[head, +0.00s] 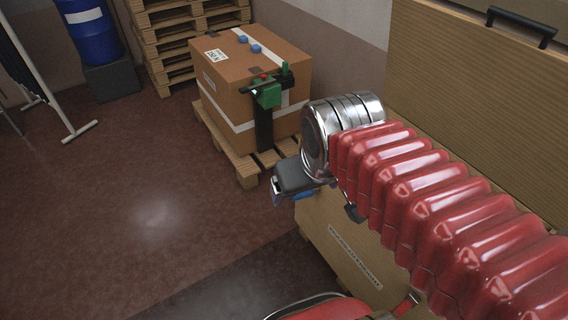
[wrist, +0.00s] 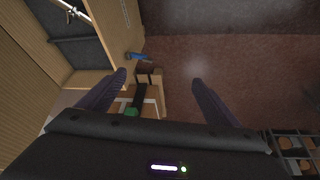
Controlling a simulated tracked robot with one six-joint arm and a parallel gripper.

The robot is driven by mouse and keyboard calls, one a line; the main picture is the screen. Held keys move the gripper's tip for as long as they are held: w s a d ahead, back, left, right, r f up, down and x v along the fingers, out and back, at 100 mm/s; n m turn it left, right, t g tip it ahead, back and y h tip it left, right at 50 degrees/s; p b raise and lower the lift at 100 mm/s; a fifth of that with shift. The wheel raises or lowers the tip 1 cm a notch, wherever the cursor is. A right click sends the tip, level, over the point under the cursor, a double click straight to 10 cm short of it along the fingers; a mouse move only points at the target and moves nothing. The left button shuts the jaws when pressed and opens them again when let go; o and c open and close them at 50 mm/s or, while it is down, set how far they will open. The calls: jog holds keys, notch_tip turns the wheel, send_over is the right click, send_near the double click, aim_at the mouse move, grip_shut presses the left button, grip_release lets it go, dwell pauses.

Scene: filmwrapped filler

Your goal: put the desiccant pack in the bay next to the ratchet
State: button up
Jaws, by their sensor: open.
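My gripper (head: 278,190) is at the end of my arm, out past the left end of the wooden crate in the head view. In the wrist view its two dark fingers (wrist: 160,78) are wide apart with nothing held between them. A shiny metal tool, perhaps the ratchet (wrist: 72,10), lies in a dark-lined bay of the crate at the top left of the wrist view. I cannot make out the desiccant pack in either view. My arm hides most of the crate's inside in the head view.
The wooden crate (head: 345,250) stands at right with its lid (head: 480,75) raised. A taped cardboard box (head: 225,90) on a pallet (head: 240,165) carries a green tool (head: 267,93). Stacked pallets (head: 170,45) and a blue drum (head: 88,35) stand behind.

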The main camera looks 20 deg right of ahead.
jog(key=shift+s+a+r+t+y, duration=0.2)
jog(key=shift+s+a, duration=0.2)
jog(key=shift+a, duration=0.2)
jog(key=shift+s+a+r+t+y, duration=0.1)
jog(key=shift+s+a+t, duration=0.1)
jog(key=shift+s+a, duration=0.3)
jog(key=shift+w, duration=0.1)
